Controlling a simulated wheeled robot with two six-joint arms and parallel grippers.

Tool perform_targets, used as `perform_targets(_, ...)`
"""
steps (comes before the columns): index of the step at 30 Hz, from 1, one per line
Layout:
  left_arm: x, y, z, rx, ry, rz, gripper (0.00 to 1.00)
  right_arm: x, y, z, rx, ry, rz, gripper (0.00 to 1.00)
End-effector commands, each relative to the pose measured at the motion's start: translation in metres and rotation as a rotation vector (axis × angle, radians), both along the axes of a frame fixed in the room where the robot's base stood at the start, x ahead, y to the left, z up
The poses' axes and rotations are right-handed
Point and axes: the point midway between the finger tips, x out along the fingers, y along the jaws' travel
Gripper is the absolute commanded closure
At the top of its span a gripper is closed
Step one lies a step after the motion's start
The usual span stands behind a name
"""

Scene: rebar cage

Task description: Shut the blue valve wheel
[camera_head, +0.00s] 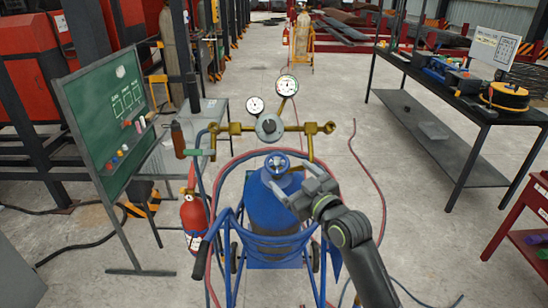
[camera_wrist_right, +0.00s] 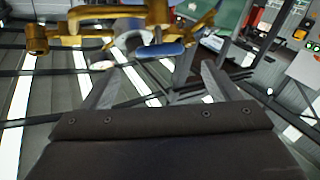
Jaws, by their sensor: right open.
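The blue valve wheel (camera_head: 276,165) sits on top of the blue gas cylinder (camera_head: 272,207), which stands upright in a blue cart. In the right wrist view the wheel (camera_wrist_right: 160,50) shows nearly edge-on, just past the fingertips and roughly between them. My right gripper (camera_head: 293,178) reaches in from the lower right, beside the wheel and over the cylinder's shoulder. Its fingers (camera_wrist_right: 160,70) are apart with nothing between them; I cannot tell whether one touches the wheel. My left gripper is not in view.
A brass regulator (camera_head: 268,128) with two gauges stands just behind the wheel. Red and blue hoses run around the cart (camera_head: 275,240). A red extinguisher (camera_head: 194,221) and a green chalkboard (camera_head: 110,120) are at left.

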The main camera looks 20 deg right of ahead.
Motion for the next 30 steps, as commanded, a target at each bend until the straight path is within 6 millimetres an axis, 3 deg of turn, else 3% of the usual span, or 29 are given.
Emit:
perform_targets(15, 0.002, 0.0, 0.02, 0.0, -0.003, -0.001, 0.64, 0.074, 0.019, 0.001, 0.0, 0.001, 0.001, 0.18)
perform_targets(21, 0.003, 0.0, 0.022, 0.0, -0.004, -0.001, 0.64, 0.086, 0.023, 0.0, 0.0, 0.001, 0.0, 0.18)
perform_targets(30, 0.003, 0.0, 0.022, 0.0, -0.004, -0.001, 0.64, 0.089, 0.023, 0.0, 0.0, 0.0, 0.0, 0.18)
